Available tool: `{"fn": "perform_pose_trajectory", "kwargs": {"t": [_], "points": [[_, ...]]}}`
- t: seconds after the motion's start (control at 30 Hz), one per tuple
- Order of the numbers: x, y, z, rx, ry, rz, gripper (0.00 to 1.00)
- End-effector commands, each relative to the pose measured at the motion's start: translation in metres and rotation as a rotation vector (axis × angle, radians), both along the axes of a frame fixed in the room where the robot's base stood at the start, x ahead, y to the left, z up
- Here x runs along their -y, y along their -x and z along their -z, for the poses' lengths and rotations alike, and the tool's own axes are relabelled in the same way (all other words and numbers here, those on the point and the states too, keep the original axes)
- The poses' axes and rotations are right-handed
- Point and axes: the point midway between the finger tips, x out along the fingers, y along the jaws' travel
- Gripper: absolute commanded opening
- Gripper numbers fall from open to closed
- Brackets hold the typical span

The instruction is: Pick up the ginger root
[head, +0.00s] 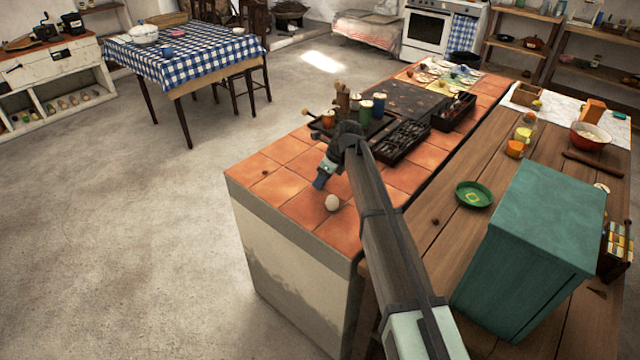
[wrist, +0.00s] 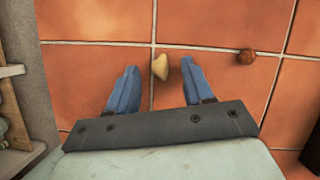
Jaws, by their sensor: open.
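A small pale yellow, tapered piece, which looks like the ginger root (wrist: 160,66), lies on the terracotta tiles in the wrist view. My gripper (wrist: 157,75) is open, with one blue finger on each side of this piece and clear gaps between. Nothing is held. In the head view my gripper (head: 321,184) is low over the tiled counter (head: 275,195), tilted, near its front end. A whitish round thing (head: 332,202) lies just beside the fingertips there. I cannot tell whether it is the same piece.
A small reddish-brown lump (wrist: 247,56) lies right of the fingers in the wrist view. A dark tray of utensils (head: 402,142) and several jars stand farther back on the counter. A green box (head: 540,250) stands on the wooden table at right. The front tiles are mostly clear.

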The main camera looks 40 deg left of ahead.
Motion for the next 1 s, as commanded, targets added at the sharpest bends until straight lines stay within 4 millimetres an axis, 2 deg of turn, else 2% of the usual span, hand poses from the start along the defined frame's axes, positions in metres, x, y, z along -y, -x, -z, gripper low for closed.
{"fn": "perform_pose_trajectory", "kwargs": {"t": [0.27, 0.8, 1.0], "points": [[-0.0017, 0.0006, 0.0045, 0.000, 0.000, 0.000, 0.51], [-0.0016, 0.0006, 0.0042, 0.000, 0.000, 0.000, 0.00], [-0.0016, 0.0006, 0.0042, 0.000, 0.000, 0.000, 0.00]]}}
